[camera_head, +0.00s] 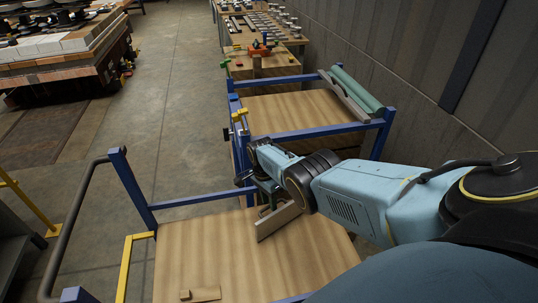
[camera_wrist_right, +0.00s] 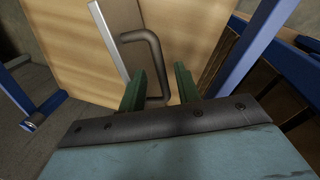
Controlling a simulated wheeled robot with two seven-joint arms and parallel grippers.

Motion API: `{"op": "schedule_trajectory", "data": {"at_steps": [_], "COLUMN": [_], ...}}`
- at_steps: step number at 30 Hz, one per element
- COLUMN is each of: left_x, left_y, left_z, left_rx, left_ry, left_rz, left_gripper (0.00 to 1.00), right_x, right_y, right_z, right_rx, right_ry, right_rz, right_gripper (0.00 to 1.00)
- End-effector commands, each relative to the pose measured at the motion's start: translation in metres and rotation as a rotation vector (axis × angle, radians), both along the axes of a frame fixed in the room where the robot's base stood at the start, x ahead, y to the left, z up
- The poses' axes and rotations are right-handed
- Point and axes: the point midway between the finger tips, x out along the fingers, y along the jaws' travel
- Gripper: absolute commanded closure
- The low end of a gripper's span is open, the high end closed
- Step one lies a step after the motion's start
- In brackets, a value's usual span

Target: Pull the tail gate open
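A dark U-shaped handle (camera_wrist_right: 156,62) stands on a light wooden panel (camera_wrist_right: 70,55), beside a pale metal strip (camera_wrist_right: 108,40). I take the panel to be the tail gate. My right gripper (camera_wrist_right: 160,86) has its two green fingers apart, pointing at the panel. The lower part of the handle lies between the fingertips in this view; whether they touch it I cannot tell. In the head view the right gripper (camera_head: 265,195) is low over the near wooden deck (camera_head: 210,255), by the strip (camera_head: 278,221), and its fingers are mostly hidden. My left gripper is not in view.
Blue rails (camera_head: 130,190) and a dark curved push bar (camera_head: 75,225) border the near deck. A second blue-framed cart (camera_head: 290,108) with green rollers stands beyond, close to the wall. Loaded pallets (camera_head: 65,60) stand at upper left. The floor (camera_head: 180,90) between is open.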

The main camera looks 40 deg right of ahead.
Motion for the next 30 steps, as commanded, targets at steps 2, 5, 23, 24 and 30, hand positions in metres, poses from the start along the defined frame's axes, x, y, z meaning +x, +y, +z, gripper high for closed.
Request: {"op": "schedule_trajectory", "data": {"at_steps": [2, 5, 23, 24, 30], "left_x": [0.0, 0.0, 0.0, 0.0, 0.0], "left_y": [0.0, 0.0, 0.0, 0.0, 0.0], "left_z": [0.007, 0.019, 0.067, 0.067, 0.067], "left_rx": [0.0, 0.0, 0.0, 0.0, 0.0], "left_ry": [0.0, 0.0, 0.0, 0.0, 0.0], "left_rz": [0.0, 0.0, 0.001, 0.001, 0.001], "left_gripper": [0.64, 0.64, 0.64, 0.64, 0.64], "right_x": [0.002, 0.005, 0.023, 0.023, 0.024], "right_y": [0.0, 0.0, -0.002, -0.002, -0.002], "right_z": [0.01, 0.027, 0.127, 0.128, 0.129], "right_rx": [0.0, 0.0, -0.001, 0.0, 0.0], "right_ry": [-0.001, -0.003, -0.001, -0.001, 0.0], "right_rz": [0.0, 0.0, -0.001, -0.001, -0.001], "right_gripper": [0.67, 0.67, 0.67, 0.67, 0.67]}}
